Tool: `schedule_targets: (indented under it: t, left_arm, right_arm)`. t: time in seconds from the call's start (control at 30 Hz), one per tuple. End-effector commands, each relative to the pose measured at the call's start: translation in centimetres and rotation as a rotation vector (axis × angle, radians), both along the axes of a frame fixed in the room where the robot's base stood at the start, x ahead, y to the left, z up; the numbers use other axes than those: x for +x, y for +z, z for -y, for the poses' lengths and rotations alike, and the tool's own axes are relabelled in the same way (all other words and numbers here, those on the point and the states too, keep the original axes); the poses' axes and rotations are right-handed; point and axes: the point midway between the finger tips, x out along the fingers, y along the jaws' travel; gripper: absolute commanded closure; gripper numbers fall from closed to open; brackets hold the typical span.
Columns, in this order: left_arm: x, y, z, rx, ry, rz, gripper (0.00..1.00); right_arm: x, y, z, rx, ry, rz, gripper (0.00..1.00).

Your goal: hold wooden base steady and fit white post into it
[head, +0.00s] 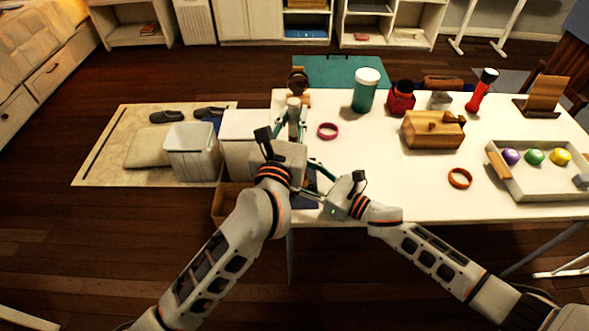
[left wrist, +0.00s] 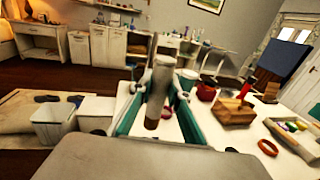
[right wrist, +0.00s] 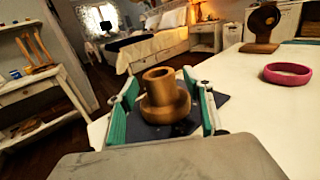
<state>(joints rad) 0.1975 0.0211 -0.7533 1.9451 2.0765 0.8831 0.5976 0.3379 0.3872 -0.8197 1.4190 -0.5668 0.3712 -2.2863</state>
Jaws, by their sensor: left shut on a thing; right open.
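The white post (left wrist: 163,65) stands between the teal fingers of my left gripper (left wrist: 158,95), which is shut on it. Its near end looks brown. In the head view the post (head: 294,118) is held at the table's left end. The wooden base (right wrist: 164,103), a round stepped piece with a hollow top, stands upright on a dark mat (right wrist: 222,99). My right gripper (right wrist: 163,108) is open, with one finger on each side of the base; I cannot tell if they touch it. In the head view my arms hide the base. Post and base are apart.
A green jar (head: 366,92), a wooden box (head: 433,130), an orange ring (head: 460,178) and a tray (head: 540,186) lie further right. A white bin (head: 192,152) stands left of the table.

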Motion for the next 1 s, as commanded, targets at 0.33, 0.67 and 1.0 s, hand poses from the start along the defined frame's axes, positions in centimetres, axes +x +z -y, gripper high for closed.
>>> schedule_targets:
  t: [0.33,0.67,1.0]
  left_arm:
    - [0.0,0.03,0.02,0.0,0.0,0.0,1.0]
    - [0.0,0.03,0.01,0.0,0.0,0.0,1.0]
    - [0.0,0.04,0.01,0.0,0.0,0.001,1.0]
  right_arm:
    - [0.8,0.0,-1.14,-0.001,0.001,-0.001,0.49]
    - [0.8,0.02,-1.1,0.0,0.0,0.0,0.92]
    - [0.8,0.03,-1.09,0.0,0.0,0.0,0.92]
